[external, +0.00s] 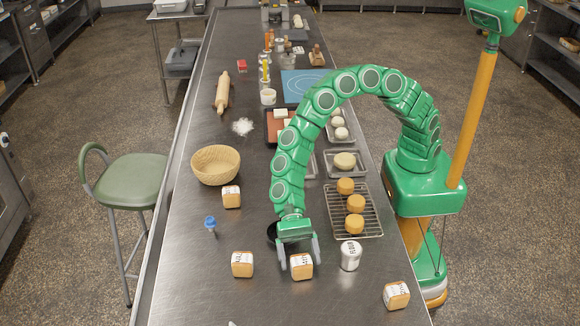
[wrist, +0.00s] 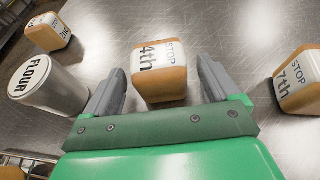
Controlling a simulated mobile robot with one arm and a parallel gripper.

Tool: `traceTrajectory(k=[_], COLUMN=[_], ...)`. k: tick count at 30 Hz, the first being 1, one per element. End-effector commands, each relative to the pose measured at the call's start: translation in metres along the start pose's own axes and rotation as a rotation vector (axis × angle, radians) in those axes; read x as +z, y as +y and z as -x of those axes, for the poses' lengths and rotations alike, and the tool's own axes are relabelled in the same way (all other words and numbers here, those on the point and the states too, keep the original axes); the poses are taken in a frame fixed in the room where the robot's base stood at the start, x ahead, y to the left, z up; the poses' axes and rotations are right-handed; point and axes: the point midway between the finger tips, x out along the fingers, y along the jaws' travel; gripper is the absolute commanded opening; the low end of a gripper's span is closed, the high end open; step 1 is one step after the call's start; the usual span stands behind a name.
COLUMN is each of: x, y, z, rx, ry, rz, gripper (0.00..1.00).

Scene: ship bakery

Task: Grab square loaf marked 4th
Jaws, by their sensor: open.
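The square loaf marked STOP 4th (wrist: 160,75) has a golden-brown crust and a white printed face. It sits on the steel counter between the two fingers of my gripper (wrist: 160,88) in the wrist view. In the external view this loaf (external: 301,268) stands at the near end of the counter, below my downward-pointing gripper (external: 300,262). My gripper is open, with one finger on each side of the loaf. I cannot tell whether either finger touches it.
A loaf marked 7th (wrist: 298,80) stands to one side, and a FLOUR canister (wrist: 47,85) to the other. Another loaf (external: 397,296) is near the counter's right edge, and one (external: 231,197) by the basket (external: 215,165). A cooling rack (external: 372,222) holds round buns.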

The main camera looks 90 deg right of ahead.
Motion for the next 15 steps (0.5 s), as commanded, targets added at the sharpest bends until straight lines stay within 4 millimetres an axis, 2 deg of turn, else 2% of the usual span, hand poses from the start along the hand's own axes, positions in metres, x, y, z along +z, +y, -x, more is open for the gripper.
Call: traceTrajectory(k=[3, 6, 13, 15], x=[0.000, 0.001, 0.000, 0.000], y=[0.000, 0.000, -0.001, -0.001], z=[-0.017, -0.024, -0.025, -0.025], rx=[0.002, 0.000, -0.001, -0.001], ry=[0.001, 0.000, 0.000, 0.000], rz=[0.002, 0.003, 0.002, 0.002], gripper=[0.89, 0.89, 0.89, 0.80])
